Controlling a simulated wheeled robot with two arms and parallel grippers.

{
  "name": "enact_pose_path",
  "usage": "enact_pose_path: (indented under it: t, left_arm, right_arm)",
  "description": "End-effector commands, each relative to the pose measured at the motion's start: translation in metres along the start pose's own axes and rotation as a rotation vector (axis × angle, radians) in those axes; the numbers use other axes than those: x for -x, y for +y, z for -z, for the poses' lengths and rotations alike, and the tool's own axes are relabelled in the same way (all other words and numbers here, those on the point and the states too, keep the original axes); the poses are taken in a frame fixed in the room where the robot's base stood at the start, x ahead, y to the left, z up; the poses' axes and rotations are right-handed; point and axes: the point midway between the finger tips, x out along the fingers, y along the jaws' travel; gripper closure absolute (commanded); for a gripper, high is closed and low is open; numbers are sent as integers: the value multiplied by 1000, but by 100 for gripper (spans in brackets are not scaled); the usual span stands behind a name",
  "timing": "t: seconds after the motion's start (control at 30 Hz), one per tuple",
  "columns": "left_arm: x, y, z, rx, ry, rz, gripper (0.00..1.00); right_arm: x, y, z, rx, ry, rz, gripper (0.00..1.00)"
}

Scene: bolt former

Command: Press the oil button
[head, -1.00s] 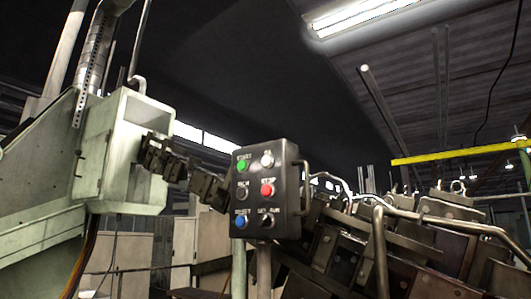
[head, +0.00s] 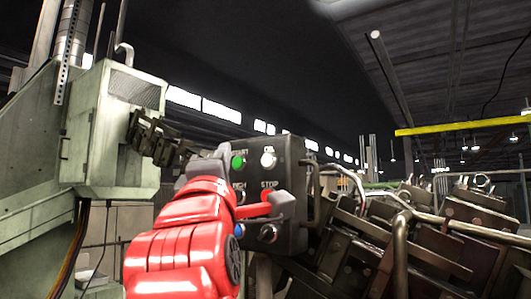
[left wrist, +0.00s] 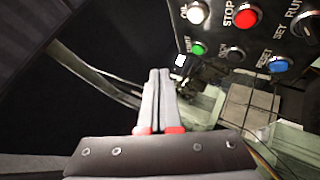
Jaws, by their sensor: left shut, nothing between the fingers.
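The oil button (head: 268,160) is the white round button at the top right of a dark control box (head: 291,165). In the left wrist view it shows near the top edge (left wrist: 197,13). My left gripper (left wrist: 160,75) is shut and empty, with grey fingers side by side. In the left wrist view the fingertips are left of and below the button, with no visible contact. In the head view my red left arm covers the box's lower left, with a grey gripper part (head: 220,153) beside the green start button (head: 238,162). My right gripper is not in view.
The red stop button (left wrist: 245,16) and blue reset button (left wrist: 277,64) are close to the oil button. A pale green machine housing (head: 118,135) stands left of the box. Metal rails and dark machine blocks (head: 460,235) fill the right side.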

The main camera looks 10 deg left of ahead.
Motion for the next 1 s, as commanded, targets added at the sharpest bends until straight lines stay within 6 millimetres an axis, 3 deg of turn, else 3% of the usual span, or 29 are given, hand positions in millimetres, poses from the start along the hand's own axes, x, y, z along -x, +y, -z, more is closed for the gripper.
enact_pose_path:
  t: [0.47,0.87,1.0]
  left_arm:
    - [-5,-2,-3,3,0,3,100]
    - [-43,-25,-31,1,-2,2,100]
    - [-52,-37,-38,5,-2,2,100]
  right_arm:
    - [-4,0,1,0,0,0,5]
    - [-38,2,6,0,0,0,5]
    - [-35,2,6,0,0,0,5]
